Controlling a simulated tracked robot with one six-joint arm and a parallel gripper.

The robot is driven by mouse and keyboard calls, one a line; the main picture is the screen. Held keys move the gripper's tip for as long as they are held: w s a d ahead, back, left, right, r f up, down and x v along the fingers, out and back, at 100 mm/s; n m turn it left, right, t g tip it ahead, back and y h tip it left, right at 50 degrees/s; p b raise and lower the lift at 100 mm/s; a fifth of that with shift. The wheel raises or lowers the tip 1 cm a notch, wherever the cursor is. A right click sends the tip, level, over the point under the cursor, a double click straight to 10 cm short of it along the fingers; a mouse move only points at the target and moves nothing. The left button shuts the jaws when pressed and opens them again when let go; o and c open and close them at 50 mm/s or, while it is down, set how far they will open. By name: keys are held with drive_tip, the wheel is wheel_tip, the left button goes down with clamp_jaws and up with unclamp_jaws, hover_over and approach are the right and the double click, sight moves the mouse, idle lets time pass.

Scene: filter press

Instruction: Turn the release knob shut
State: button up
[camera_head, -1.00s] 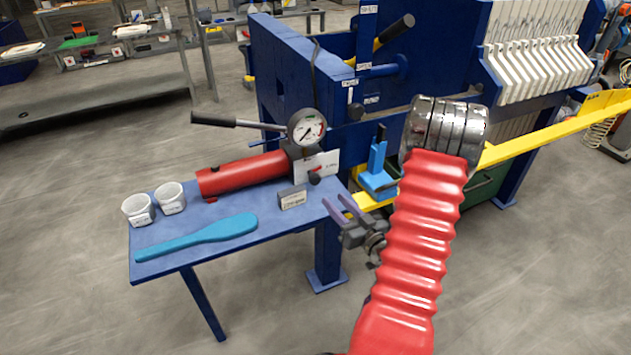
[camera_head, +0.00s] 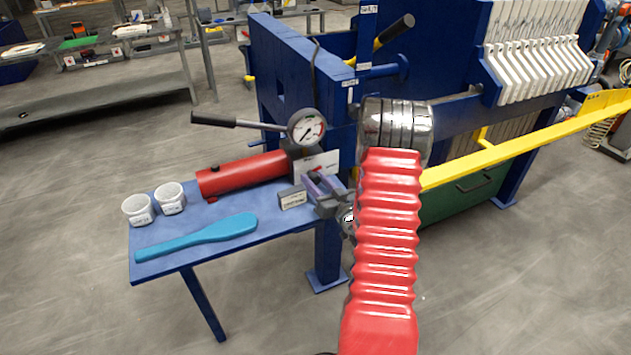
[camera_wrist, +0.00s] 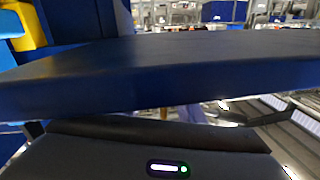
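The red hydraulic pump (camera_head: 245,174) lies on the blue side table, with a round gauge (camera_head: 306,127) and a black-gripped lever (camera_head: 240,123) above it. A white label plate (camera_head: 318,160) stands at its right end. My gripper (camera_head: 318,178) is just in front of and below this plate, by the table's right corner. Its two purple-grey fingers look apart. The release knob cannot be made out; the gripper covers the spot below the plate. The wrist view shows the blue table edge (camera_wrist: 170,75) close ahead, but no knob.
A small grey label block (camera_head: 293,198) stands just left of my gripper. Two white cups (camera_head: 169,198) and a blue spatula (camera_head: 200,237) lie farther left on the table. The blue press frame rises behind; a yellow rail (camera_head: 520,148) runs right.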

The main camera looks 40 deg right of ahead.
drive_tip(key=shift+c, duration=0.5)
drive_tip(key=c, duration=0.6)
drive_tip(key=shift+n, duration=0.4)
drive_tip(key=shift+a+n+g, duration=0.15)
drive_tip(key=shift+n+g, duration=0.15)
drive_tip(key=shift+n, duration=2.2)
drive_tip(key=o, duration=0.7)
